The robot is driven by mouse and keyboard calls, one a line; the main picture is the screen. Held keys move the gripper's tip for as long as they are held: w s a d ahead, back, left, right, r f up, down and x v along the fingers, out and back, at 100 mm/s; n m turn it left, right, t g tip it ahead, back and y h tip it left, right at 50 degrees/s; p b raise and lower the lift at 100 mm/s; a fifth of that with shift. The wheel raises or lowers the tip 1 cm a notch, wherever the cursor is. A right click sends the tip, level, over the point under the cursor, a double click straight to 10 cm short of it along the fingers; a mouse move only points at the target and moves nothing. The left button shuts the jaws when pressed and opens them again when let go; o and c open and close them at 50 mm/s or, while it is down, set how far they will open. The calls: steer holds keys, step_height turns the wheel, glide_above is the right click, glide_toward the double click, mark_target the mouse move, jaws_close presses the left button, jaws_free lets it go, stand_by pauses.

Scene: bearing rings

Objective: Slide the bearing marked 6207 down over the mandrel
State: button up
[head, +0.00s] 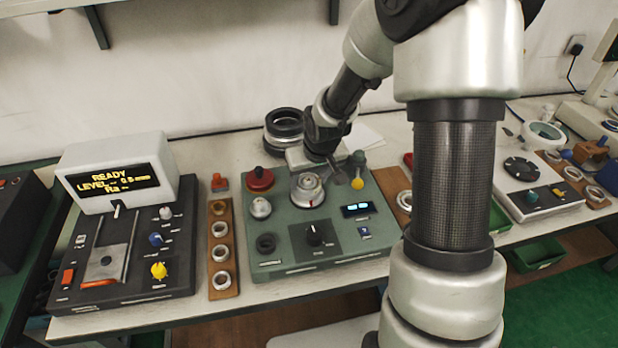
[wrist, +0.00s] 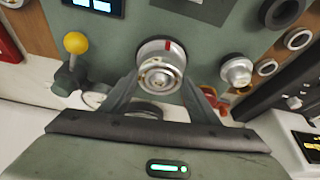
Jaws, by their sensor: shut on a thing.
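My gripper (wrist: 162,82) is shut on a silver bearing ring (wrist: 160,77), with one finger on each side of it. In the head view my gripper (head: 307,174) reaches down from behind to the silver round post, the mandrel (head: 307,194), on the green tester. The ring appears to be at the mandrel, but I cannot tell how far down it sits. No 6207 marking is legible on it. A red mark shows beside the ring in the wrist view.
A grey READY unit (head: 127,170) stands farther left.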

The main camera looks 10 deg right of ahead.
steer(key=o, duration=1.4)
steer(key=shift+r, duration=0.1)
steer(key=p+v, duration=0.3)
steer(key=v, duration=1.4)
steer(key=shift+r, duration=0.2)
